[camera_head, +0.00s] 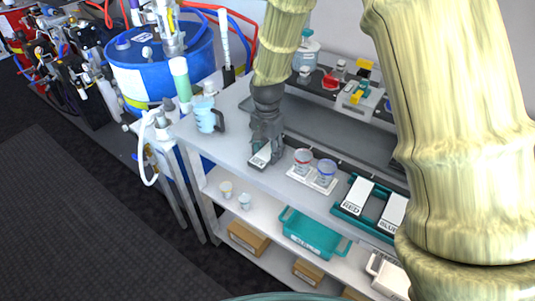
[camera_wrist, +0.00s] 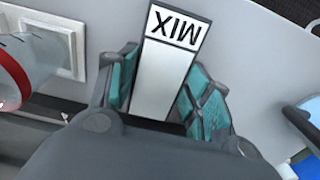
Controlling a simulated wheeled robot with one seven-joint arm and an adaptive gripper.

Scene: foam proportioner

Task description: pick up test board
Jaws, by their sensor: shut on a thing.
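A white board with a dark edge and the label MIX (camera_wrist: 172,55) is between the two teal-padded fingers of my gripper (camera_wrist: 165,88) in the wrist view. My gripper is shut on the board, with one finger along each long side. In the head view my gripper (camera_head: 266,143) points down at the front of the grey bench top, and the MIX board (camera_head: 261,156) shows below its fingertips. Whether the board touches the bench I cannot tell. Its rear end is hidden by the gripper.
Right of my gripper, a red-marked cup (camera_head: 303,161) and a blue-marked cup (camera_head: 325,172) stand on white plates. Farther right, a teal tray (camera_head: 340,211) holds boards labelled RED and BLUE. A light-blue jug (camera_head: 205,115) stands to the left.

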